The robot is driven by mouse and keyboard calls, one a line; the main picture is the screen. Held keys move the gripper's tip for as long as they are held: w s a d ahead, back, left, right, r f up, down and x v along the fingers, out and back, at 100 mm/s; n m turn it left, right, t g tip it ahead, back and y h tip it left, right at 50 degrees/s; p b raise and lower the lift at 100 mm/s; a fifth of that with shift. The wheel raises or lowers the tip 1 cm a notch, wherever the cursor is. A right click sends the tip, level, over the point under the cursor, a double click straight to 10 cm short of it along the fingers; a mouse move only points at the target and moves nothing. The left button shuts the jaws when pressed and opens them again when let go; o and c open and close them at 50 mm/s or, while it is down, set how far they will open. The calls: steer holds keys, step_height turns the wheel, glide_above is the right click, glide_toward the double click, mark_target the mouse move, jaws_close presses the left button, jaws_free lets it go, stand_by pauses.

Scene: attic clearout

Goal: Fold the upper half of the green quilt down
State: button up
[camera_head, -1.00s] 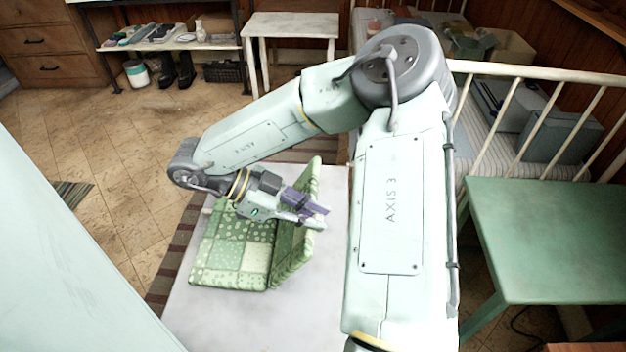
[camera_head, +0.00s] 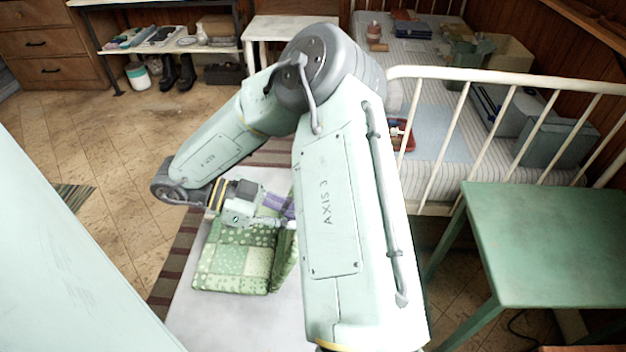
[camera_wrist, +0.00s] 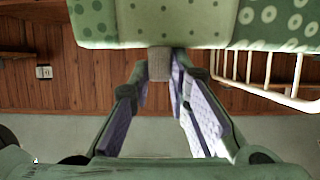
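The green patchwork quilt (camera_head: 235,258) lies on a pale grey surface in the head view. Its left part is flat and its right part (camera_head: 284,262) stands up at a steep angle, partly hidden behind my arm. My gripper (camera_head: 287,207), with purple finger pads, is at the raised part; its tips are partly hidden there. In the wrist view, the quilt (camera_wrist: 155,22) fills the top. A small grey tab (camera_wrist: 159,64) at its edge sits between the fingertips (camera_wrist: 160,72), which appear shut on it.
A green table (camera_head: 550,235) stands at the right. A bed with a white rail (camera_head: 500,75) and boxes is behind it. A shelf with shoes (camera_head: 180,72) and a small white table (camera_head: 290,30) stand at the back. The tiled floor at left is mostly clear.

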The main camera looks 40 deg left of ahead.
steer(key=shift+s+a+r+t+h+p, duration=0.35)
steer(key=shift+s+a+h+p, duration=0.2)
steer(key=shift+a+p, duration=0.3)
steer(key=shift+f+v, duration=0.2)
steer(key=shift+v, duration=1.65)
steer(key=shift+o, duration=0.5)
steer(key=o, duration=0.5)
steer(key=shift+s, duration=0.1)
